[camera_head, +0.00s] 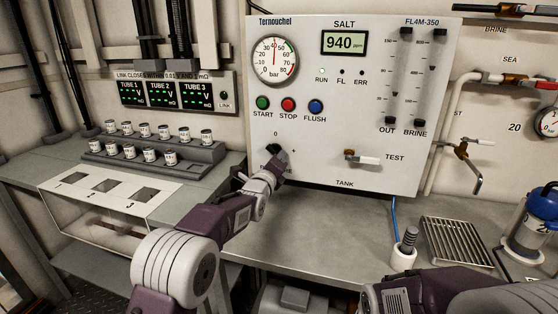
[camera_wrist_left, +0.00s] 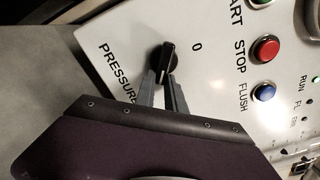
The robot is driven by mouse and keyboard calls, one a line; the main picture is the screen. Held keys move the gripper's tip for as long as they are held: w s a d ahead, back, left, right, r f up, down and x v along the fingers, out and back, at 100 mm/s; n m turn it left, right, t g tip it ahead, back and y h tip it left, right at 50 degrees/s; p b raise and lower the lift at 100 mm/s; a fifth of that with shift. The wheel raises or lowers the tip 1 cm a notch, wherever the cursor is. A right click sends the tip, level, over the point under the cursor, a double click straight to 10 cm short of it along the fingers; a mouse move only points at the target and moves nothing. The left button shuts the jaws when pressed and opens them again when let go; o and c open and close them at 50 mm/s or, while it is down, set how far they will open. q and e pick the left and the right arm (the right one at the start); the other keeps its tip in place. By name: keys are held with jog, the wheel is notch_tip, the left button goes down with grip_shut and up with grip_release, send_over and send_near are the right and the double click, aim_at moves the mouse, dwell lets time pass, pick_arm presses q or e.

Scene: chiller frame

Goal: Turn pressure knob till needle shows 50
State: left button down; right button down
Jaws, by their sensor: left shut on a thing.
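In the left wrist view the knob (camera_wrist_left: 168,60) stands beside the "PRESSURE" lettering. My left gripper (camera_wrist_left: 164,80) is shut on the knob, its two grey fingers on either side of it. In the head view my left gripper (camera_head: 276,158) partly hides the knob. The round pressure gauge (camera_head: 275,61) is at the panel's upper left. Its needle is too fine to read surely. My right gripper is out of view.
The green START (camera_head: 263,103), red STOP (camera_head: 288,104) and blue FLUSH (camera_head: 315,106) buttons are just above the knob. A TEST valve handle (camera_head: 362,157) sticks out to the right. The grey counter (camera_head: 330,225) below is mostly clear. A vial rack (camera_head: 155,155) stands left.

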pick_arm(q)
jog(key=c, duration=1.4)
grip_release()
jog(key=v, duration=0.9)
